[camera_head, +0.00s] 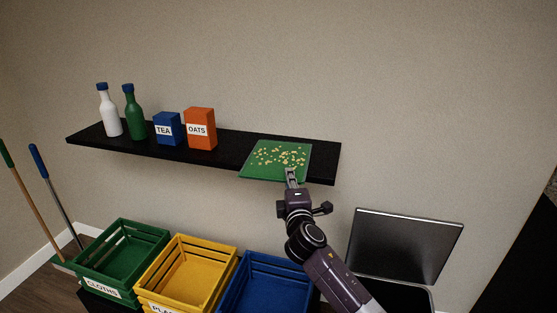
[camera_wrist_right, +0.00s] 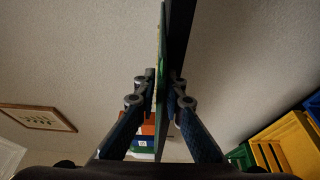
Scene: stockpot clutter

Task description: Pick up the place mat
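The place mat (camera_head: 272,164) is green with scattered yellow-orange marks. It lies on the black shelf, its front part sticking out past the shelf's front edge. My right gripper (camera_head: 291,173) is at the mat's front edge. In the right wrist view the mat (camera_wrist_right: 161,50) is seen nearly edge-on as a thin green strip. It runs between the two fingers of the right gripper (camera_wrist_right: 162,82). The fingers stand apart, one on each side of the mat, with small gaps visible. My left gripper is not in view.
The black shelf (camera_head: 228,157) also holds a white bottle (camera_head: 110,114), green bottle (camera_head: 133,117), blue TEA box (camera_head: 167,128) and orange OATS box (camera_head: 201,129), left of the mat. Below are green (camera_head: 123,257), yellow (camera_head: 185,270) and blue (camera_head: 262,284) crates, and a raised grey lid (camera_head: 405,245).

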